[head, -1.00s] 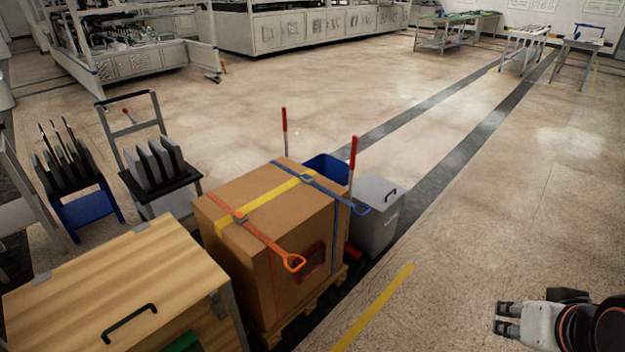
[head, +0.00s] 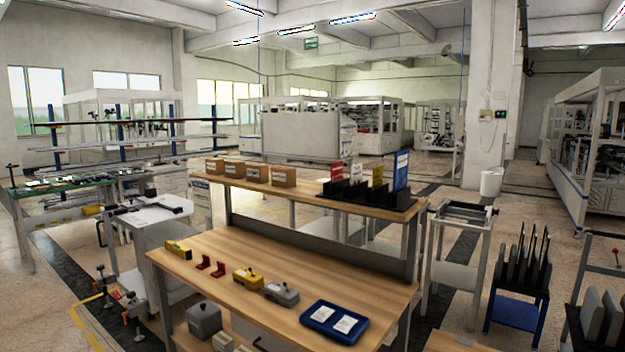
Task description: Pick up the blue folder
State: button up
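A blue upright folder (head: 401,169) with a pale label stands at the right end of a black divided rack (head: 352,192). The rack sits on the raised wooden shelf (head: 300,187) at the back of a workbench (head: 215,262). A yellow item (head: 377,176) and a red-and-white item (head: 337,172) stand in the same rack to its left. The folder's lower edge is hidden by the rack. My gripper is not in this view.
The bench top holds a blue tray (head: 312,318) with white cards, a yellow tool (head: 247,279), a grey tool (head: 281,293) and small red brackets (head: 203,262). Small brown boxes (head: 257,173) line the shelf. A metal stand (head: 460,213) and a blue cart (head: 515,310) stand to the right.

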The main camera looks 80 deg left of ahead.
aim_at(401, 164)
jog(key=u, duration=2.25)
jog(key=i+j, duration=0.35)
jog(key=i, duration=0.2)
jog(key=i+j, duration=0.3)
jog(key=i, duration=0.25)
